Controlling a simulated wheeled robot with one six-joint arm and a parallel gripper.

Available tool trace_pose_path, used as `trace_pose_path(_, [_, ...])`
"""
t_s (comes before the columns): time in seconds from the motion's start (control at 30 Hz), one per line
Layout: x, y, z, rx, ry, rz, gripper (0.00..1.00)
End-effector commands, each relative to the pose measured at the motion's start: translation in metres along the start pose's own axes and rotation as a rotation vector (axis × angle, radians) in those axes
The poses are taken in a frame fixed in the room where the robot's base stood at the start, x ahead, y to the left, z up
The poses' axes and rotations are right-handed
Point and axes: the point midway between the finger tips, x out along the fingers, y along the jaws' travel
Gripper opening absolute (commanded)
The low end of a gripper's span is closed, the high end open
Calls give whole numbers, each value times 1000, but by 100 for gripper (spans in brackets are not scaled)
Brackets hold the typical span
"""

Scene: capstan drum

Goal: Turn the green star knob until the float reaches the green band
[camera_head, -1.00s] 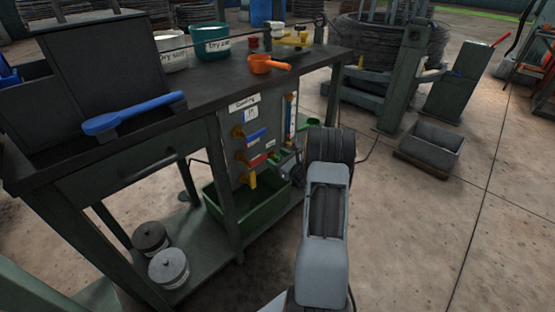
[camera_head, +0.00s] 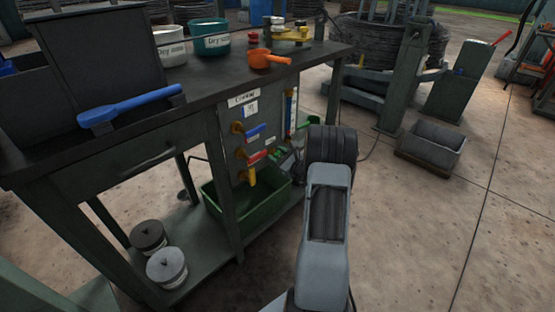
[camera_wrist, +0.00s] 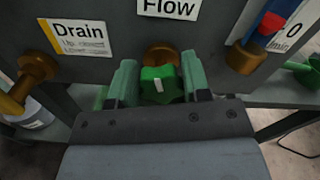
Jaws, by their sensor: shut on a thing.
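The green star knob (camera_wrist: 161,86) is in the middle of the wrist view, below the "Flow" label, in front of a brass fitting (camera_wrist: 162,55). My gripper (camera_wrist: 159,76) has one green finger on each side of the knob and is shut on it. A gauge tube (camera_wrist: 264,27), blue with a red part near its lower end, stands to the right on a brass fitting. I cannot tell whether the red part is the float. The tube (camera_head: 289,108) also shows on the panel in the head view. I cannot make out the green band.
The panel (camera_head: 237,120) under the bench has blue (camera_head: 255,132), red (camera_head: 258,155) and yellow (camera_head: 252,177) handles. A green bin (camera_head: 225,212) sits below it. Open floor lies to the right.

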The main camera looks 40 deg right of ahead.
Motion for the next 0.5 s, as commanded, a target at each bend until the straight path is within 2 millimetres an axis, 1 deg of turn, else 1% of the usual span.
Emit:
trace_pose_path(0.03, [0, 2, -5, -43, -2, 0, 20])
trace_pose_path(0.5, [0, 6, -8, -490, -2, 0, 20])
